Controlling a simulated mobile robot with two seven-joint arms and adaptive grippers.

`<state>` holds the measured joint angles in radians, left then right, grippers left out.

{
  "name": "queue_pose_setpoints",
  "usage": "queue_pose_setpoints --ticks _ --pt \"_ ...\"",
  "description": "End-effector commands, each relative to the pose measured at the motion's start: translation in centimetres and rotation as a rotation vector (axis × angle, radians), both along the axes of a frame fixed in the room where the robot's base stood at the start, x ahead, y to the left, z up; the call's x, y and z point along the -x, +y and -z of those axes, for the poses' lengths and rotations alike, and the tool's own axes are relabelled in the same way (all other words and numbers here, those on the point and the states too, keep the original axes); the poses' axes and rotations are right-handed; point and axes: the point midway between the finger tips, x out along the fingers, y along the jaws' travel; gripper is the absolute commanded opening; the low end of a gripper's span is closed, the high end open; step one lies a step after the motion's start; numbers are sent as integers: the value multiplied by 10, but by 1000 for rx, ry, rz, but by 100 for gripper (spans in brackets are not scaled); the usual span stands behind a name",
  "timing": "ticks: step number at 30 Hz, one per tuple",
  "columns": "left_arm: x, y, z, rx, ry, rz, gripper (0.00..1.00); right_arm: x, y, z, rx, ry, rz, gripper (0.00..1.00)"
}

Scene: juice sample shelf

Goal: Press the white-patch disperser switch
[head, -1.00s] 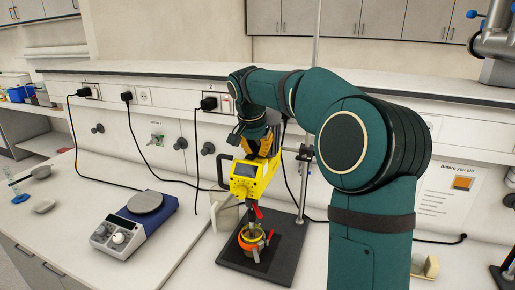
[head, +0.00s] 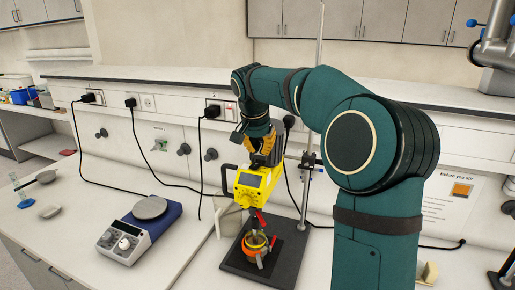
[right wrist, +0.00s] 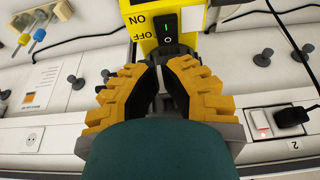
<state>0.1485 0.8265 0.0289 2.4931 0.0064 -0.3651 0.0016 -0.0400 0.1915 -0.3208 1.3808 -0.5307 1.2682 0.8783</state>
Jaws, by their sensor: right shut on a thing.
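The yellow disperser (head: 257,187) hangs on a stand with a dark base (head: 265,255), above an orange-rimmed cup (head: 256,245). In the right wrist view its black rocker switch (right wrist: 167,28) sits on a yellow face lettered ON and OFF, with a green mark. My right gripper (head: 266,158) is at the top rear of the disperser. My left gripper is not in view.
A blue and white hotplate (head: 141,228) stands to the left on the white bench (head: 60,260). Black cables run from the wall sockets. A socket marked 2 (right wrist: 265,122) is near the gripper in the wrist view. A stand rod (head: 306,185) rises right of the disperser.

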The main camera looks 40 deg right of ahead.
Motion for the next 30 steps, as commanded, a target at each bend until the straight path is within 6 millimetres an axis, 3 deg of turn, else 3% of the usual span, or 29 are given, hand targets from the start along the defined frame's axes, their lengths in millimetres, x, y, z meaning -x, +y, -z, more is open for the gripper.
queue_pose_setpoints --ticks 1,9,15,30 --pt "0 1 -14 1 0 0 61 1 -3 -13 0 1 1 0" --pt "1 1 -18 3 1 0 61 2 2 -67 1 -3 0 0" --pt "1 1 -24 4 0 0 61 4 5 -96 0 -1 0 0" --pt "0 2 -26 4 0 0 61 5 6 -106 -1 1 -1 0"
